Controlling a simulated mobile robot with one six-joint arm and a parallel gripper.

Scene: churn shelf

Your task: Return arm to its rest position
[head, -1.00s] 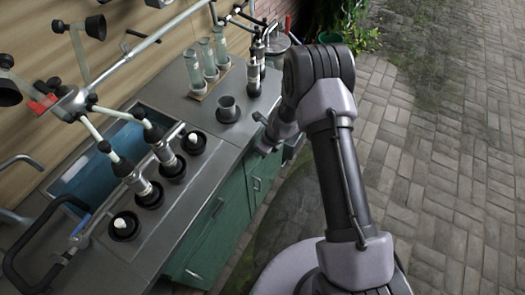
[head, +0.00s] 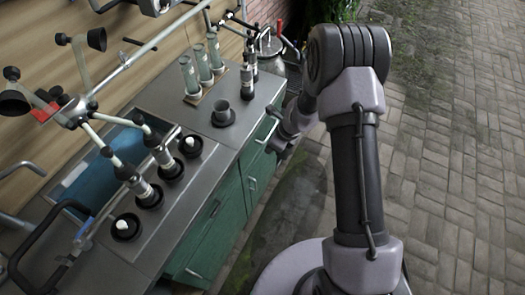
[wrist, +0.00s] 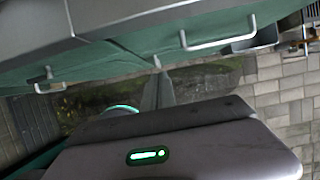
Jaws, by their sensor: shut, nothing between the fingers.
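My arm rises on the right of the head view, with its elbow high and its forearm folded down toward the cabinet. My gripper (head: 281,148) is small and partly hidden there, beside the green cabinet front (head: 231,209) and below counter height. In the wrist view my gripper (wrist: 156,64) shows as a narrow grey tip beyond a grey housing with a green light. Its fingers are together and hold nothing. Green cabinet fronts with pale handles (wrist: 218,43) lie just ahead of it; contact cannot be told.
A blue basin (head: 90,182) is at left. A metal can (head: 269,45) stands behind. Open brick paving (head: 460,170) lies right.

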